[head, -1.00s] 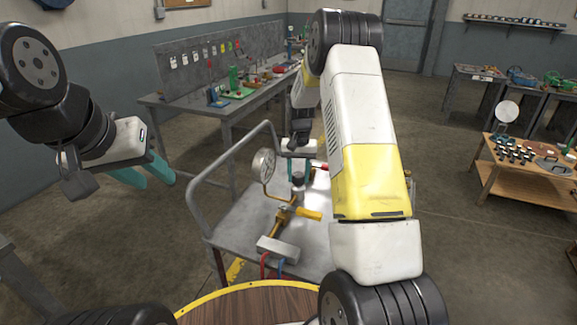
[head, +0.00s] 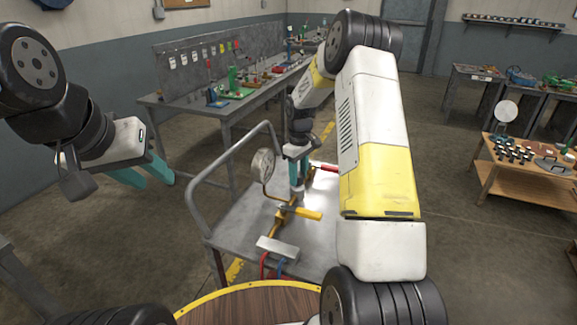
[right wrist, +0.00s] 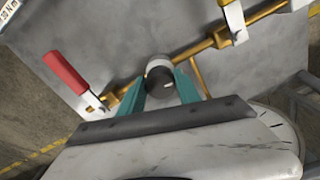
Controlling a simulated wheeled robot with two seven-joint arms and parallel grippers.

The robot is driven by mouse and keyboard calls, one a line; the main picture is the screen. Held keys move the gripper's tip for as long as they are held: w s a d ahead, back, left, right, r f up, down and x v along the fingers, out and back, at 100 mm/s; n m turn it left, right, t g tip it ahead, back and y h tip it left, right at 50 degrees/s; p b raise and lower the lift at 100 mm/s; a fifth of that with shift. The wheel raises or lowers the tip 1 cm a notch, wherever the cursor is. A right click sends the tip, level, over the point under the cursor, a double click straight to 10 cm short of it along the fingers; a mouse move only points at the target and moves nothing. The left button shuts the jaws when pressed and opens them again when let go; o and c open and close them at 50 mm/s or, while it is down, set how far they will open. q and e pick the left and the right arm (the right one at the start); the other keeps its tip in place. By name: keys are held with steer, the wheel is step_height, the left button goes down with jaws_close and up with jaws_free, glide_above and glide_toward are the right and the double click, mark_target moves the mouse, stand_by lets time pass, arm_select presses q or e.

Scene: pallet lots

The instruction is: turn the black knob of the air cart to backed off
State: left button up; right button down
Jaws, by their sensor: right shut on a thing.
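The air cart (head: 232,219) is a grey metal cart with a tubular handle, standing in front of me. Brass piping (head: 281,222) runs along its top. The black knob (right wrist: 159,72), with a pale band and a small light mark, sits on the pipe in the right wrist view. My right gripper (right wrist: 164,90) has its teal fingers on either side of the knob, shut on it. In the head view my right gripper (head: 297,178) reaches down over the cart and hides most of the knob. My left gripper (head: 152,176) is empty at the left, its teal fingers apart.
A round gauge (head: 263,165) stands on the pipe left of my right gripper. A grey block (head: 277,249) with red and blue hoses is at the near end.

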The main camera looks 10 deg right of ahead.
steer(key=n, duration=0.4)
steer(key=shift+w+n, duration=0.1)
steer(key=shift+n, duration=0.2)
steer(key=n, duration=0.5)
steer(key=shift+d+r, duration=0.1)
steer(key=n, duration=0.5)
steer(key=shift+w+n, duration=0.15)
steer(key=shift+n, duration=2.25)
steer(key=c, duration=0.9)
jaws_free()
steer(key=shift+o, duration=0.2)
steer(key=shift+r, duration=3.85)
